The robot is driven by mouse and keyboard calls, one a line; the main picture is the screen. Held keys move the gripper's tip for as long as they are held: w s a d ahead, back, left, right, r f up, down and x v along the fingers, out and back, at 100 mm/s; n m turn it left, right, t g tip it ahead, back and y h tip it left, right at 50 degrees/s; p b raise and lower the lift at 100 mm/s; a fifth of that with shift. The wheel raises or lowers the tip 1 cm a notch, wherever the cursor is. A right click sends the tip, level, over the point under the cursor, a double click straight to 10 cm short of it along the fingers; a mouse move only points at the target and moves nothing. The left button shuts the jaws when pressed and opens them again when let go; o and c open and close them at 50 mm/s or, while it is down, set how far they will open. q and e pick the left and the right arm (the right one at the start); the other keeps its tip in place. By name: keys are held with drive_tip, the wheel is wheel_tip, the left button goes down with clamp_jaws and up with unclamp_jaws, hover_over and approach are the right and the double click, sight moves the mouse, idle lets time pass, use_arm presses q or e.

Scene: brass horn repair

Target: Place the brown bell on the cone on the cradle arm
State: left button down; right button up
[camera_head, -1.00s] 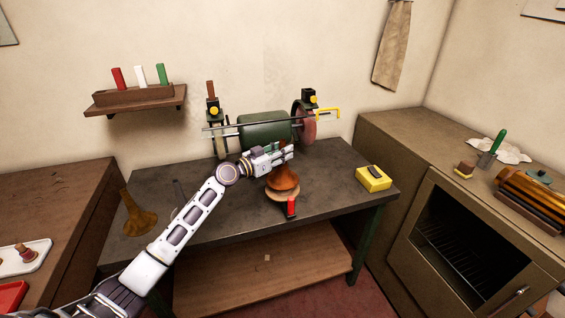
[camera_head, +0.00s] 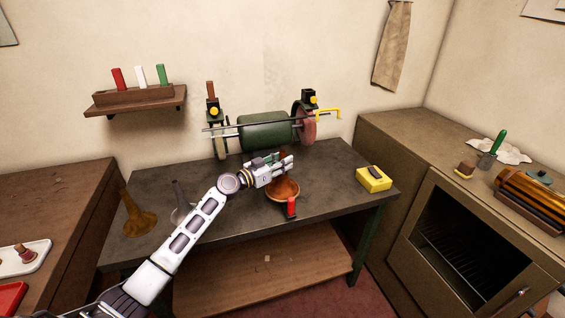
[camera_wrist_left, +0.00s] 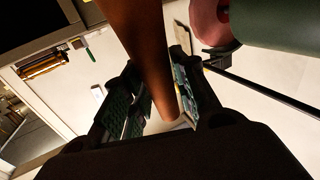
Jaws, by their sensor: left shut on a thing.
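The brown bell (camera_head: 284,190) is upright over the front middle of the dark bench, flare down and narrow stem up. My left gripper (camera_head: 284,163) is shut on its stem. The stem also shows between the fingers in the left wrist view (camera_wrist_left: 148,50). The flare sits low over a round piece with a red-handled part (camera_head: 291,207) in front. The bell hides most of this piece, so I cannot tell whether a cone is inside it or whether they touch. A slim grey cone (camera_head: 179,192) stands on the bench at left. My right gripper is out of view.
A tan bell (camera_head: 138,217) stands at the bench's left end. A green roller (camera_head: 265,133) with rods and clamps is behind my gripper. A yellow box (camera_head: 373,180) lies at the bench's right. The bench between the tan bell and my gripper is mostly clear.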

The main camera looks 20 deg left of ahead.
use_arm(q)
drive_tip(key=shift+f, duration=0.1)
idle(0.3)
drive_tip(key=c, duration=1.1)
unclamp_jaws()
drive_tip(key=shift+b+v, duration=0.3)
drive_tip(key=shift+v, duration=0.55)
drive_tip(key=shift+b+v, duration=1.5)
drive_tip(key=shift+v, duration=3.65)
